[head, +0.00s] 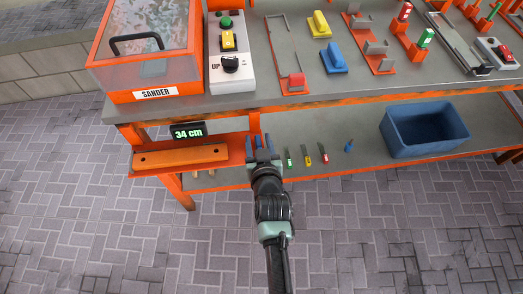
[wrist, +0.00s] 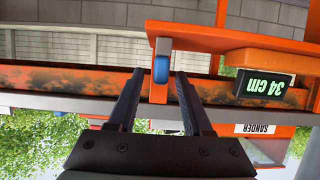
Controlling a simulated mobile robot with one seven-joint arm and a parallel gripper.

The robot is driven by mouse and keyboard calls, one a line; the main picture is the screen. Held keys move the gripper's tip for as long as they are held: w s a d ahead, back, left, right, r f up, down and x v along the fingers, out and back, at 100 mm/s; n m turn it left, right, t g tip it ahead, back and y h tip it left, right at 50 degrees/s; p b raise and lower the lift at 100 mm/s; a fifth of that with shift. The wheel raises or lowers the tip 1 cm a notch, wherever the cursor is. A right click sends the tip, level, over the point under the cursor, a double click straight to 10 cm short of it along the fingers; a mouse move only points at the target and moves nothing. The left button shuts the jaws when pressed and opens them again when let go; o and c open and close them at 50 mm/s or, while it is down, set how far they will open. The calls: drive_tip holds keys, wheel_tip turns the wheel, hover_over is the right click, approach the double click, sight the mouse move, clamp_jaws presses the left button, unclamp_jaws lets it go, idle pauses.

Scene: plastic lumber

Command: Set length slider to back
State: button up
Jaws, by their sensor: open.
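The slider's blue knob (wrist: 161,66) sits on an orange upright piece (wrist: 157,30) in the wrist view, which is upside down. My gripper (wrist: 156,74) is open, with one dark finger on each side of the knob. The knob lies between the fingertips with a gap at each side; I cannot tell how deep it sits. In the head view my gripper (head: 262,146) is at the bench's front, right of the orange stop block (head: 180,157), and largely hides the knob. The length display (head: 188,131) reads 34 cm; it also shows in the wrist view (wrist: 264,88).
The sander (head: 150,50) and a control panel (head: 230,55) stand on the bench top above. A lower shelf holds several small coloured-handled tools (head: 308,156) and a blue bin (head: 424,130). The paved floor in front is clear.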

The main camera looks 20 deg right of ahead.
drive_tip(key=p+v, duration=0.1)
drive_tip(key=v, duration=1.1)
drive_tip(key=shift+r, duration=0.15)
drive_tip(key=w+a+r+n+t+p, duration=0.15)
drive_tip(key=w+r, duration=0.25)
drive_tip(key=r, duration=0.7)
drive_tip(key=w+a+r+t+y+p, duration=0.1)
drive_tip(key=w+a+r+t+p, duration=0.2)
drive_tip(key=r, duration=0.9)
drive_tip(key=w+r+t, duration=0.2)
drive_tip(key=w+r, duration=0.2)
drive_tip(key=r, duration=0.7)
drive_tip(key=s+a+r+n+t+y+p, duration=0.1)
drive_tip(key=s+a+r+t, duration=0.25)
drive_tip(key=r, duration=0.85)
drive_tip(key=s+a+r+t+y+p, duration=0.15)
drive_tip(key=s+r, duration=0.25)
drive_tip(key=r, duration=0.8)
drive_tip(key=s+a+r+n+t+p, duration=0.1)
drive_tip(key=s+a+r+t, duration=0.25)
drive_tip(key=r, duration=0.95)
wheel_tip(320, 180, down, 71)
drive_tip(key=b, duration=6.9)
drive_tip(key=shift+a+r+g, duration=0.25)
drive_tip(key=shift+a+g, duration=0.05)
drive_tip(key=shift+a, duration=0.2)
